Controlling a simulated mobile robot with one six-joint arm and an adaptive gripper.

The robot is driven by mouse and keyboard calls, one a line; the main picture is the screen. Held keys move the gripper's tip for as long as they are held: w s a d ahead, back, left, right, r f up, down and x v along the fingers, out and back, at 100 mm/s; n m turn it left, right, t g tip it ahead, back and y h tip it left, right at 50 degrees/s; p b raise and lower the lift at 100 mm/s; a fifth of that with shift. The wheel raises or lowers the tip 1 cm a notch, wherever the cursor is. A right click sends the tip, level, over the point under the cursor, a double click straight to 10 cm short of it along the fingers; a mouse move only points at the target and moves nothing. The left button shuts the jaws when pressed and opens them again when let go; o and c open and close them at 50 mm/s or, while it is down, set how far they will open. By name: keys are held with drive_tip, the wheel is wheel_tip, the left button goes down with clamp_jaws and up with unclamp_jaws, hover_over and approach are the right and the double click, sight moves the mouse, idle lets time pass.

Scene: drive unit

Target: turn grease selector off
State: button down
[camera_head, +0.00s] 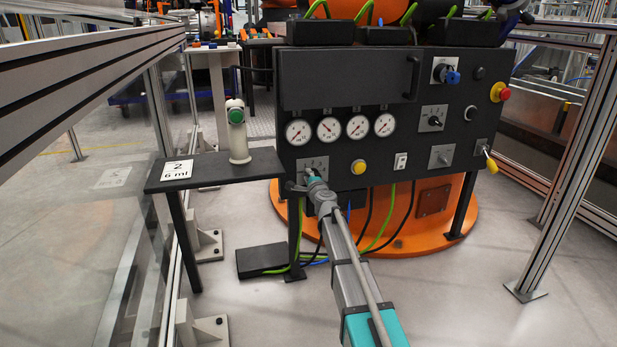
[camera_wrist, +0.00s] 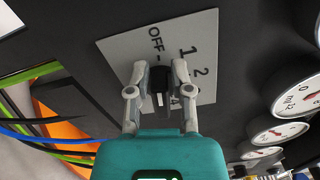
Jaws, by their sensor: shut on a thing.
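The grease selector is a black knob (camera_wrist: 160,82) on a light grey plate (camera_wrist: 122,46) marked OFF, 1 and 2, with another mark partly hidden by my finger. In the head view the plate (camera_head: 304,164) sits at the lower left of the dark control panel. My gripper (camera_wrist: 160,70) is shut on the knob, one grey finger on each side of it. In the head view my gripper (camera_head: 314,180) reaches the plate from below and covers most of the knob. I cannot tell which mark the knob points at.
Cables (camera_wrist: 40,120) run beside my gripper.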

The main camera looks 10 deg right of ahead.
drive_tip(key=shift+w+d+h, duration=0.15)
drive_tip(key=shift+d+h, duration=0.25)
drive_tip(key=shift+d, duration=0.1)
drive_tip(key=c, duration=0.6)
unclamp_jaws()
drive_tip(key=shift+c, duration=0.2)
drive_tip(key=shift+o, duration=0.2)
drive_tip(key=shift+a+f, duration=0.1)
drive_tip(key=shift+a, duration=0.1)
drive_tip(key=shift+s, duration=0.55)
drive_tip(key=s+d, duration=0.1)
drive_tip(key=s, duration=1)
drive_tip(key=shift+d, duration=0.3)
